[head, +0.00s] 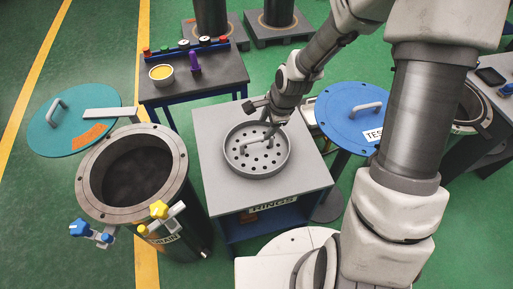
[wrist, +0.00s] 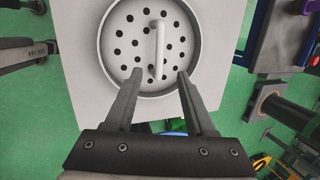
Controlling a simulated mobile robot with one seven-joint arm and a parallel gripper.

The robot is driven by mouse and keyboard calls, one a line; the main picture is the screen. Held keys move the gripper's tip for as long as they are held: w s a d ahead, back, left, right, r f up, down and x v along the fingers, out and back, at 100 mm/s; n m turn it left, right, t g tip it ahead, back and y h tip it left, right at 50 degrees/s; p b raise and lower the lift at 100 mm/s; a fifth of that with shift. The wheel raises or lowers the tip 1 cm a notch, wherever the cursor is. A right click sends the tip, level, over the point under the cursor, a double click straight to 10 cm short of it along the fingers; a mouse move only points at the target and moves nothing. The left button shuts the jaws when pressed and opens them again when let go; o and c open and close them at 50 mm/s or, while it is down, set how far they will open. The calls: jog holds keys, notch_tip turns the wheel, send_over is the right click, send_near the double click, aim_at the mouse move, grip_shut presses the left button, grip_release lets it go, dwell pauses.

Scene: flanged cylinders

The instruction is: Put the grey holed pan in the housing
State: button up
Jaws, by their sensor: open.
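The grey holed pan (head: 257,160) is round, with a perforated floor and a bar handle, and rests on the grey table (head: 214,187) in the head view. It also shows in the wrist view (wrist: 127,59), with its upright handle (wrist: 158,50) near the middle. My gripper (head: 260,124) is above the pan, at its back edge in the head view. In the wrist view my gripper (wrist: 161,78) is open, with the fingers apart and the handle between and beyond them, nothing held. The housing (head: 134,170) is the open dark cylinder with a flanged rim, left of the table.
A teal lid (head: 70,140) lies left behind the housing. Blue and yellow valves (head: 159,209) stick out at its front. A blue lid (head: 350,112) sits right of the table. A side table (head: 205,82) with a yellow-filled cup (head: 162,74) stands behind.

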aim_at(257, 139)
jog(key=x, duration=0.6)
jog(key=shift+b, duration=0.3)
jog(key=shift+x, duration=2.55)
jog(key=shift+a, duration=0.1)
grip_shut()
jog(key=shift+s, duration=0.1)
